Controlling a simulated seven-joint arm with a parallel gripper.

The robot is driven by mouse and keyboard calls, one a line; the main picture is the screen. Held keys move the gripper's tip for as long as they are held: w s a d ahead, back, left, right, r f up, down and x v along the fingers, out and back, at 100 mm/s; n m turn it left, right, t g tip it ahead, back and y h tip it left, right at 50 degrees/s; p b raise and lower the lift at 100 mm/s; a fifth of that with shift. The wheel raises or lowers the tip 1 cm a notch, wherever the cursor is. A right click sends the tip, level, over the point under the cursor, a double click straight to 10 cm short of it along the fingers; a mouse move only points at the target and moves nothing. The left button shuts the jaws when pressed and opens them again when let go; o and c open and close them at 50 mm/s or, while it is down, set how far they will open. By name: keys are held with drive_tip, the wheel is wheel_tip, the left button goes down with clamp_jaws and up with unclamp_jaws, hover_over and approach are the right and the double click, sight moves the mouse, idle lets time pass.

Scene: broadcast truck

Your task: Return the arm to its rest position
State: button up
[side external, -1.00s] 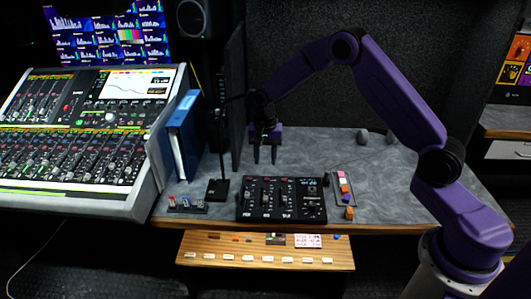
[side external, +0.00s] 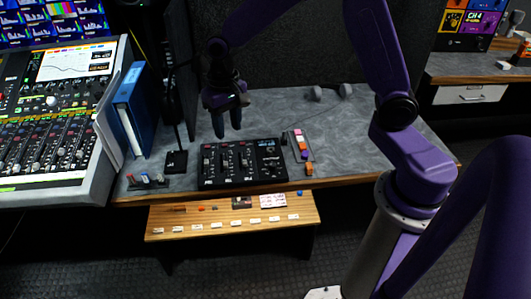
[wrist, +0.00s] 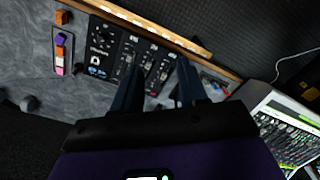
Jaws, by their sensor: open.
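My gripper (side external: 228,130) is open and empty. It points down over the grey desktop, just behind a small black fader panel (side external: 243,165), and appears apart from it. In the wrist view, the two dark fingers of my gripper (wrist: 158,88) are spread with a gap between them, and the black panel (wrist: 125,52) lies beyond them. My purple arm rises above the desk and runs out of the top of the side view, so its elbow is hidden.
A large mixing console (side external: 50,140) and a blue binder (side external: 130,108) stand at left. A black stand (side external: 176,161) is left of the panel. A strip of coloured blocks (side external: 300,146) and an orange cube (side external: 309,169) lie right. A wooden shelf (side external: 230,217) juts out in front.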

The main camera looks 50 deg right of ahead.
drive_tip(key=s+d+r+n, duration=0.2)
drive_tip(key=s+n, duration=0.5)
drive_tip(key=s, duration=0.6)
drive_tip(key=s+d+r+n, duration=0.2)
drive_tip(key=s+n, duration=0.5)
drive_tip(key=s, duration=0.7)
drive_tip(key=shift+s+r, duration=0.3)
drive_tip(key=shift+r, duration=0.25)
